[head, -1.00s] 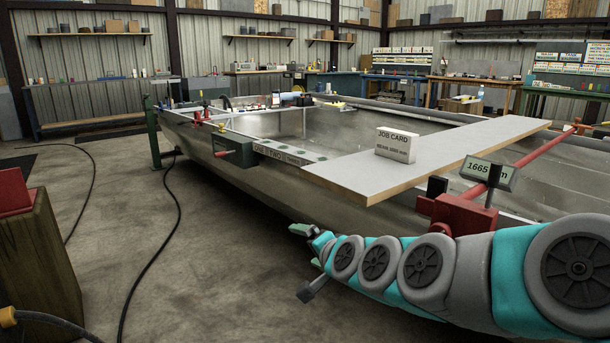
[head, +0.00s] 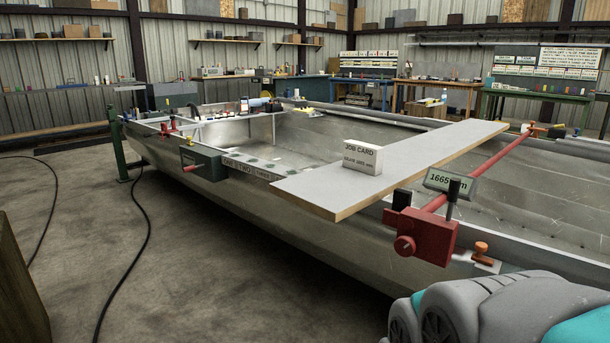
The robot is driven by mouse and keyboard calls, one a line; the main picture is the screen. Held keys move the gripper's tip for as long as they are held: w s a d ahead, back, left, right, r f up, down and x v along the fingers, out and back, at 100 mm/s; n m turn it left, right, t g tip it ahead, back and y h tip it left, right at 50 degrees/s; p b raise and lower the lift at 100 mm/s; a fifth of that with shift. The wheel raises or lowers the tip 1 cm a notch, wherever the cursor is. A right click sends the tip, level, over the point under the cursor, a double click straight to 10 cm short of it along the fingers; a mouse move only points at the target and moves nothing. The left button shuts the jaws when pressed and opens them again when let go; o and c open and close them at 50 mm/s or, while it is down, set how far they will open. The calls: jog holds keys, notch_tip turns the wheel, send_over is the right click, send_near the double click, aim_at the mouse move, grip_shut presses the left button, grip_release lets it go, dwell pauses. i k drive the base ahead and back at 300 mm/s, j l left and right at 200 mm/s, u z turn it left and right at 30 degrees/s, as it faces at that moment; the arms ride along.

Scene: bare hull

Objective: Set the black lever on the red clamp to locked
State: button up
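The red clamp (head: 425,236) sits on the near edge of the boat hull, right of the plank. Its red bar (head: 485,168) runs across the hull to the far side. A black lever (head: 453,198) stands upright on top of the clamp body. A smaller black block (head: 402,198) shows at the clamp's left, and a round red knob on its front. A display reading about 1665 (head: 450,182) sits behind the lever. My gripper is outside the view; only my teal and grey arm shows at the lower right, apart from the clamp.
A plank (head: 400,175) lies across the hull with a white job card block (head: 362,158) on it. An orange-topped fitting (head: 481,250) is on the hull edge right of the clamp. A green box with a red handle (head: 205,163) hangs on the hull. Floor at left is mostly clear, with dark cables.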

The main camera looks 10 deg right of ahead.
aim_at(452, 196)
jog(key=z, duration=0.85)
